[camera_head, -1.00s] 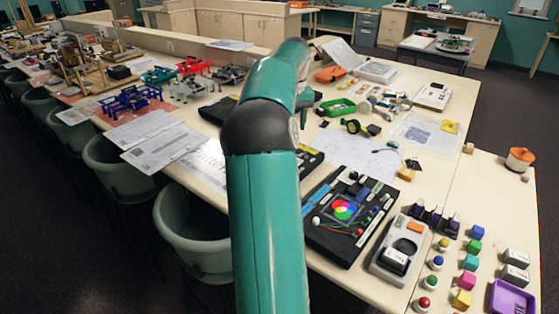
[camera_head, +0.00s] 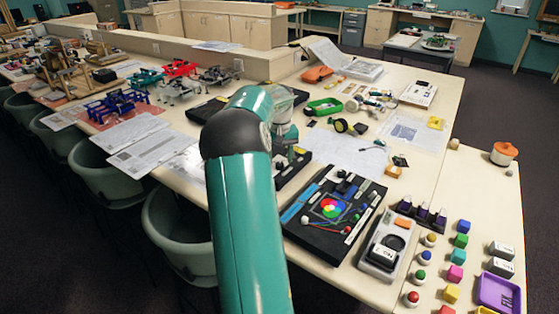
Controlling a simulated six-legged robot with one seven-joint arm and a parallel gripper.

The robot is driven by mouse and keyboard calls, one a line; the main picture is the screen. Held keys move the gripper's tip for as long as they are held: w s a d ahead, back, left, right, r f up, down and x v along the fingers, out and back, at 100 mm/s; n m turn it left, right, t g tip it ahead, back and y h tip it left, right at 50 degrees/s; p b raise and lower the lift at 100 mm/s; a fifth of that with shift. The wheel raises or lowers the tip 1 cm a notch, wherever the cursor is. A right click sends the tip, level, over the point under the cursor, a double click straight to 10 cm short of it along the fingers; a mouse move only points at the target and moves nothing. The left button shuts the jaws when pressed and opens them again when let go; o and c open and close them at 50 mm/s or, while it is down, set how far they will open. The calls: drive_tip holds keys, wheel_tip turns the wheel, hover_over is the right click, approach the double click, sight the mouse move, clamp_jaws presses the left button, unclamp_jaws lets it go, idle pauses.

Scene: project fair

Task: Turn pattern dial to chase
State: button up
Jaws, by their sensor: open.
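My teal arm rises through the middle of the view and bends over the table. My gripper (camera_head: 294,154) is small and partly hidden at the arm's far end, open, over or near a black board (camera_head: 289,177) that the arm partly covers. A second black board (camera_head: 355,229) with a colour wheel (camera_head: 329,207), wires and small parts lies in front of it to the right, apart from the gripper. I cannot make out a pattern dial or a chase mark on either board; the arm may hide it.
A grey device (camera_head: 384,246) stands right of the colour-wheel board. Several coloured blocks and balls and a purple tray (camera_head: 500,291) are at the lower right. Papers (camera_head: 160,146) lie left of the arm. Chairs (camera_head: 180,232) line the table's left edge.

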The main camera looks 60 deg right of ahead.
drive_tip(key=shift+f, duration=0.65)
drive_tip(key=c, duration=1)
